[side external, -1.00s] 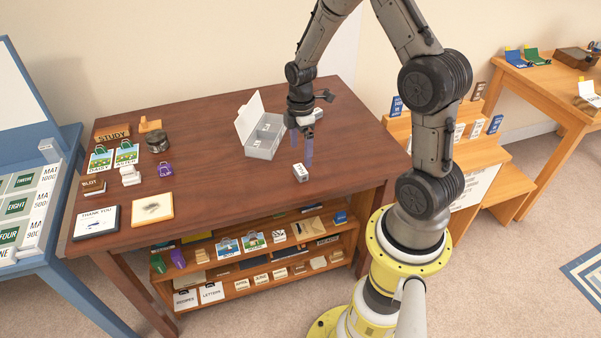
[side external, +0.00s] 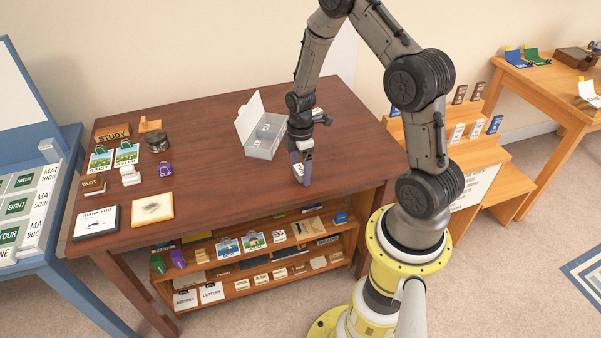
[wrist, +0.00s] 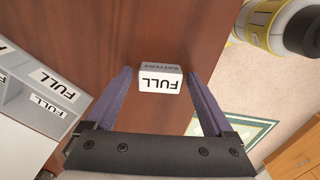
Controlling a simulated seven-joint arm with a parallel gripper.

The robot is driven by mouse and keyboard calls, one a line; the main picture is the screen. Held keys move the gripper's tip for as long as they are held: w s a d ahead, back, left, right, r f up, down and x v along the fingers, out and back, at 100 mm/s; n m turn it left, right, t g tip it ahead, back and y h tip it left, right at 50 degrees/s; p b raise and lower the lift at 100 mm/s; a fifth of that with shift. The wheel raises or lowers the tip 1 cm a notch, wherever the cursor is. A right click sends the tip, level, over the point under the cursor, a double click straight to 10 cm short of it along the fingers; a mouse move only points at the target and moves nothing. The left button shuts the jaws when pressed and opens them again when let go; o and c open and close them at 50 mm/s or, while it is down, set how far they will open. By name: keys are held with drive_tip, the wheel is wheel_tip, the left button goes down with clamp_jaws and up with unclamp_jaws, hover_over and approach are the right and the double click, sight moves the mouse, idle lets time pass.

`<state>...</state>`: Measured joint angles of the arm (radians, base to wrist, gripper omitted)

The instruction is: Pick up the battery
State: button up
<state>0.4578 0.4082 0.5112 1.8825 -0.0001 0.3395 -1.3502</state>
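The battery (wrist: 160,79) is a small block with a white face marked "FULL" and a grey side marked "BATTERY". In the wrist view it lies on the dark wood table, between and slightly beyond the purple fingertips of my gripper (wrist: 160,76). A gap shows on each side of it, so the fingers are open. In the side view my gripper (side external: 301,170) is low over the table, pointing down, with its fingers around the battery (side external: 298,170), which is partly hidden by them.
An open grey box (side external: 264,143) with compartments and a raised lid stands just left of my gripper; labels marked "FULL" show inside it in the wrist view (wrist: 57,84). Bags, cards and a dark jar (side external: 157,142) stand at the table's left. The table's front edge is close.

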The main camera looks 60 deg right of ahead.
drive_tip(key=c, duration=1.2)
drive_tip(key=shift+r, duration=0.15)
